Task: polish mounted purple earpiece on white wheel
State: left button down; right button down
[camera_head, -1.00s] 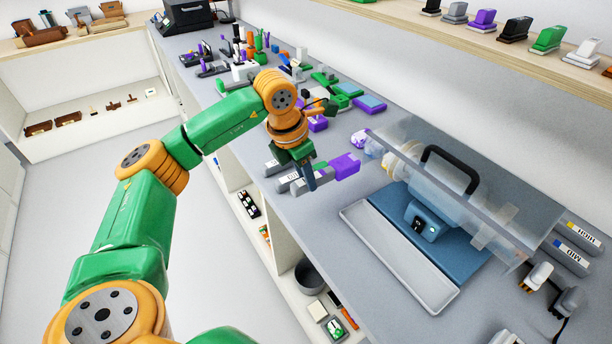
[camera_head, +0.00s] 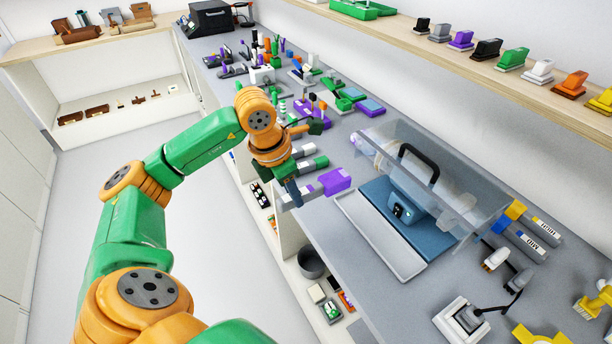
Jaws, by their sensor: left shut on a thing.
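My left gripper (camera_head: 291,190) is shut on the grey handle (camera_head: 309,190) of a piece with a purple block-shaped end (camera_head: 335,181). The purple end points right, toward the polishing machine, and the piece is at the bench's front edge. Whether it touches the bench is unclear. The blue polishing machine (camera_head: 403,208) stands on the bench under a clear hood (camera_head: 455,185). A pale wheel (camera_head: 384,163) shows faintly through the hood, apart from the purple end. Its exact colour is hard to tell. My right gripper is out of view.
A pale tray (camera_head: 378,235) lies before the machine. Grey and green-ended bars (camera_head: 310,163) lie just behind the held piece. Labelled bars (camera_head: 535,240) lie right of the hood. Small tools and blocks crowd the far bench. A dark bin (camera_head: 311,262) stands below the edge.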

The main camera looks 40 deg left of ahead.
aim_at(329, 175)
pick_arm(q)
jog(key=shift+s+d+r, duration=0.2)
jog(key=shift+s, duration=0.1)
jog(key=shift+w+a+f, duration=0.45)
jog(key=shift+w+a, duration=0.15)
jog(key=shift+w, duration=0.05)
jog(key=w+d, duration=0.1)
jog(key=w, duration=0.1)
jog(key=w+d+f, duration=0.1)
jog(key=w, duration=0.1)
jog(key=w+d+p, duration=0.1)
jog(key=w, duration=0.2)
jog(key=shift+f, duration=0.4)
jog(key=shift+w+d, duration=0.3)
jog(key=shift+w, duration=0.1)
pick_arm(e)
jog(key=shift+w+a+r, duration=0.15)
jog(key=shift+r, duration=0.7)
pick_arm(q)
jog(key=shift+w+d, duration=0.2)
jog(key=shift+w, duration=0.3)
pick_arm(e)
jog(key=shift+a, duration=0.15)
pick_arm(q)
jog(key=shift+w+a, duration=0.1)
jog(key=shift+a, duration=0.25)
jog(key=shift+s+d, duration=0.2)
jog(key=shift+d, duration=0.4)
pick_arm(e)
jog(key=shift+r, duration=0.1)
